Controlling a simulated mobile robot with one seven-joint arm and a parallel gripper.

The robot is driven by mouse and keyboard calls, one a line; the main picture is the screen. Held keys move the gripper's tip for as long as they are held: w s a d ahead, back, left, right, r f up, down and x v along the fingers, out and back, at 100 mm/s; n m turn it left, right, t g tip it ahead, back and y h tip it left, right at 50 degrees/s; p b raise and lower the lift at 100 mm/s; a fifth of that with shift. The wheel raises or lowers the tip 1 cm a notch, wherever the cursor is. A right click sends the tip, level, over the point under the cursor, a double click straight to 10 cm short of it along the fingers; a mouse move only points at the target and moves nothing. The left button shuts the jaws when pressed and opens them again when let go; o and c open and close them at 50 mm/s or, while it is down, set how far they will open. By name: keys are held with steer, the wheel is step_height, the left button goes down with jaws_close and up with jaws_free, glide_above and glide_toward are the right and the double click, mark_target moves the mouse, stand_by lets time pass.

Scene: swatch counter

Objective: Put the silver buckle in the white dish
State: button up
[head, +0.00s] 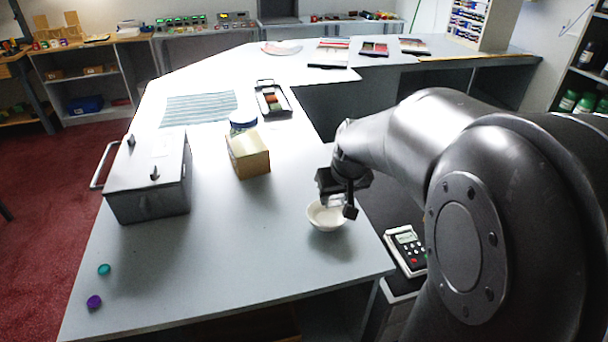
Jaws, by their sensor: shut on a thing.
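The white dish (327,217) stands near the right edge of the grey counter, in the lower middle of the head view. My gripper (338,207) points down at the dish, its fingertips over the dish's opening and partly covering its back right rim. It is shut on a small, pale silvery thing, most likely the silver buckle, which is mostly hidden by the fingers. I cannot tell whether it touches the dish. No other silver buckle shows on the counter.
A grey metal box with a handle (147,190) stands at left. A cardboard box (249,155), a blue-rimmed jar (242,120) and a black tray (272,99) stand further back. Teal (104,269) and purple (94,302) discs lie front left. The counter's front middle is clear.

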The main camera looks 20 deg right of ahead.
mark_target(330, 206)
steer(key=shift+w+a+f, duration=0.5)
steer(key=shift+a, duration=0.1)
steer(key=shift+f, duration=2)
steer(key=shift+f, duration=0.1)
steer(key=o, duration=0.7)
steer(key=shift+c, duration=0.2)
steer(key=v, duration=1.2)
steer(key=s+a, duration=0.3)
steer(key=s, duration=0.4)
steer(key=s+a+t, duration=0.1)
steer(key=s+a, duration=0.2)
steer(key=s, duration=0.5)
steer(key=shift+s+a+r, duration=0.15)
steer(key=shift+a+r, duration=0.15)
steer(key=shift+r, duration=0.2)
